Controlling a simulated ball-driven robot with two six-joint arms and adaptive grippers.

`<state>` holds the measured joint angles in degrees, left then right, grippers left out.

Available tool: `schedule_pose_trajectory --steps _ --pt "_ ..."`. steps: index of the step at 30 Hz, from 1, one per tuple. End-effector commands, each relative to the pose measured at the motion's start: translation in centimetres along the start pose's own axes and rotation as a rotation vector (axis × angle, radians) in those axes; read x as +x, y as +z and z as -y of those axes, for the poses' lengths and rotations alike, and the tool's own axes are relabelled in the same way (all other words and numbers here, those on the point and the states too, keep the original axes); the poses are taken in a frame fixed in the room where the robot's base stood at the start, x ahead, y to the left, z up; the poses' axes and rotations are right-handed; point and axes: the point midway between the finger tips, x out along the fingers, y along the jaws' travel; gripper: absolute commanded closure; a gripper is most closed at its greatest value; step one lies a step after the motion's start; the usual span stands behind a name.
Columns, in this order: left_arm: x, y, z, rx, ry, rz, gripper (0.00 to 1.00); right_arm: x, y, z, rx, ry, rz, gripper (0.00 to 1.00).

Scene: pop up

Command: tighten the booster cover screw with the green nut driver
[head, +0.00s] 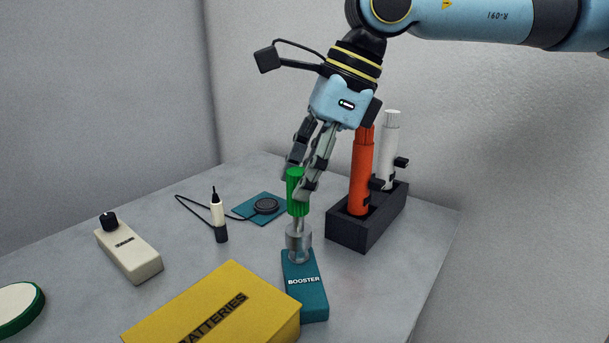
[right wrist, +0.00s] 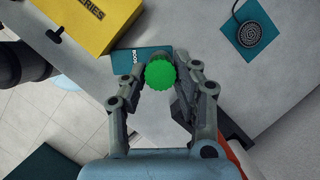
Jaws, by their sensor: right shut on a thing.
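The green nut driver (head: 296,194) stands nearly upright over the teal booster (head: 307,297), its metal shaft running down to a round silver part at the booster's far end. My right gripper (head: 301,185) is shut on the green handle. In the right wrist view the round green handle top (right wrist: 160,75) sits between the fingers, with the booster (right wrist: 141,59) partly behind it. The cover screw is hidden under the driver, so I cannot tell whether the driver's tip is seated on it. My left gripper is out of view.
A dark holder (head: 352,234) with an orange-handled tool (head: 362,172) and a white-handled tool (head: 391,140) stands right of the driver. A yellow batteries box (head: 225,300) is in front. A cream pedal (head: 128,250), soldering-iron-like pen (head: 218,214) and teal pad (head: 246,205) lie left.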

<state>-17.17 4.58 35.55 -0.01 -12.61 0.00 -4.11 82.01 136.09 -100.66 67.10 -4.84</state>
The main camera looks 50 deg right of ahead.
Motion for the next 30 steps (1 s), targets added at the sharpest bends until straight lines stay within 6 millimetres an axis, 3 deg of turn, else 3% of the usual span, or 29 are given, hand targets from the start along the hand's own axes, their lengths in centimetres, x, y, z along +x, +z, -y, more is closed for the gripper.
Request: schedule_pose_trajectory --steps 3,8,30 --pt "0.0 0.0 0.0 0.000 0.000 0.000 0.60 0.0 0.1 0.1 -0.026 0.012 0.006 1.00" --pt "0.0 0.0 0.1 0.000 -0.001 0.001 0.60 0.0 0.5 0.5 -0.405 0.170 0.021 1.00" --pt "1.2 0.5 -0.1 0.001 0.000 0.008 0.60 1.4 -0.5 0.3 -0.410 0.172 0.006 1.00"
